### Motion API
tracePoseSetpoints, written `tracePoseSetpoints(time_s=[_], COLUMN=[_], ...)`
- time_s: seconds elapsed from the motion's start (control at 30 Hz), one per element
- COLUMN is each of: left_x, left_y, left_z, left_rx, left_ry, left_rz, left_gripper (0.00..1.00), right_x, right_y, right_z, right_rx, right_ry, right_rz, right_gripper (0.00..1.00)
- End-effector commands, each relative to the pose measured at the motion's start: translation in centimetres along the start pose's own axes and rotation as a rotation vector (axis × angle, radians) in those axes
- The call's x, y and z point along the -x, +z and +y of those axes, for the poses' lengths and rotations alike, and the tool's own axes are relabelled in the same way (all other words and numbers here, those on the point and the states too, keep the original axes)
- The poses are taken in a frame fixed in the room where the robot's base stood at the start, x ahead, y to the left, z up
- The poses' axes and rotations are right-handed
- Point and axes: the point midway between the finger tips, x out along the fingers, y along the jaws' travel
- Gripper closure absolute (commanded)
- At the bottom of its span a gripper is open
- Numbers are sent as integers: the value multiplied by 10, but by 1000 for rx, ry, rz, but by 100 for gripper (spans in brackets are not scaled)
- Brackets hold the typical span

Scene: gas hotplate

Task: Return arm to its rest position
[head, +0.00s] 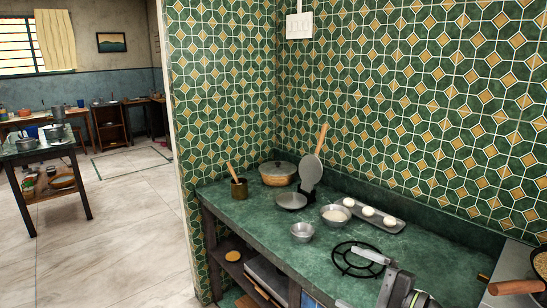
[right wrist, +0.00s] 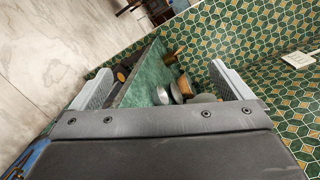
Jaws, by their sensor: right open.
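My right gripper (head: 359,281) is at the lower right of the head view, above the green counter near the black burner ring (head: 345,268). Its two fingers are spread apart with nothing between them. In the right wrist view the gripper (right wrist: 162,82) also shows open and empty, with the counter, pans and floor beyond it. It hides part of the burner and the counter's front. My left gripper is not in view.
A pan (head: 540,264) stands at the right. Open floor (head: 110,235) lies left.

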Motion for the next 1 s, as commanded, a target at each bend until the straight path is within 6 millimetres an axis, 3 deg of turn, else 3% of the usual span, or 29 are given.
tracePoseSetpoints(time_s=[0.1,0.2,0.33,0.47,0.57,0.67,0.87,0.9,1.0], left_x=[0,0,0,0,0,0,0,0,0], left_y=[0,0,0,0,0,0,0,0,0], left_z=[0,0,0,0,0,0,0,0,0], left_rx=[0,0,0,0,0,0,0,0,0], left_ry=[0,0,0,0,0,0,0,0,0], left_rz=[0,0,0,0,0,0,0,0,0], left_gripper=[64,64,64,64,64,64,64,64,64], right_x=[17,39,76,117,148,179,230,239,257], right_y=[20,26,17,-5,-28,-51,-80,-82,-77], right_z=[-19,-37,-53,-54,-42,-18,64,84,136], right_rx=[-316,-601,-986,-1374,-1669,-1954,-2463,2446,2136], right_ry=[-220,-402,-634,-870,-1061,-1265,-1745,1782,1691], right_rz=[-96,-177,-277,-372,-438,-496,-575,555,449], right_gripper=[1,1,1,1,1,1,1,1,1])
